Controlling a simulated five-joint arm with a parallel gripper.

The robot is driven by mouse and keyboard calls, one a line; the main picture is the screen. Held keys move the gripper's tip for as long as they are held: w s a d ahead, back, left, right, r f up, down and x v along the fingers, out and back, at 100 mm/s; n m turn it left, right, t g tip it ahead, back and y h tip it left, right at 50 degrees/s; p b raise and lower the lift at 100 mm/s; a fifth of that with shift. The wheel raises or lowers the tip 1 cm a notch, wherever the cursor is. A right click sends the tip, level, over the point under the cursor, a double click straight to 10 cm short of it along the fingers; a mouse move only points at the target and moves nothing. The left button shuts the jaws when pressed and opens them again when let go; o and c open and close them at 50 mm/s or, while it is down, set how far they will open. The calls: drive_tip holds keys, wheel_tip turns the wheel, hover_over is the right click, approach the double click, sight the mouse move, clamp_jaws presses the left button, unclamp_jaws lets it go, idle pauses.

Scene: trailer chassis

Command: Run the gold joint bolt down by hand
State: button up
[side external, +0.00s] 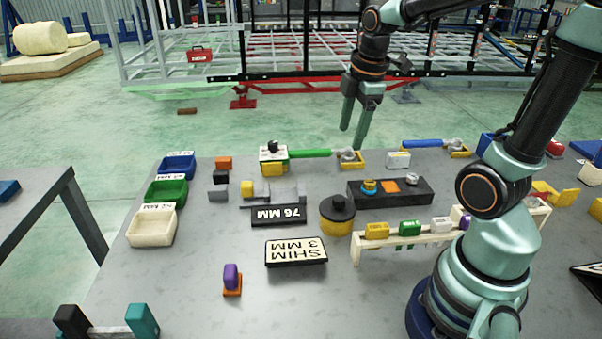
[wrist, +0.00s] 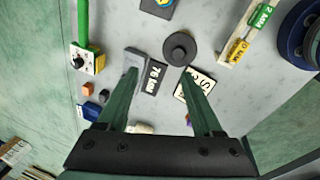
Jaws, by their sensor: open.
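A dark block (side external: 420,190) lies on the grey table right of centre. On its left end sits a small gold piece with a blue ring (side external: 369,187), which looks like the gold joint bolt; how deep it sits cannot be told. In the wrist view the gold and blue piece (wrist: 160,4) is cut by the top edge. An orange square (side external: 388,186) and a grey bolt (side external: 412,179) are also on the block. My gripper (side external: 352,138) is open and empty, high above the table; its fingers also show in the wrist view (wrist: 160,74).
A yellow drum with a black knobbed lid (side external: 337,214) stands in front of the block. A white rack (side external: 356,250) holds coloured tags. "76 MM" (side external: 280,213) and "SHIM 3 MM" (side external: 296,251) plates lie left. Green-handled (side external: 308,153) and blue-handled (side external: 424,143) tools lie behind. The front table is mostly clear.

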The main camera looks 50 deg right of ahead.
sight(370, 182)
drive_tip(key=s+d+f+n+g, duration=0.1)
drive_tip(key=d+f+n, duration=0.2)
drive_tip(key=d+n, duration=0.2)
drive_tip(key=d+f+n+g, duration=0.1)
drive_tip(key=d+f+n, duration=0.1)
drive_tip(key=d+n, duration=0.25)
drive_tip(key=shift+y, duration=0.4)
drive_tip(key=f, duration=1.2)
drive_tip(key=shift+d, duration=0.2)
drive_tip(key=shift+r, duration=0.1)
clamp_jaws()
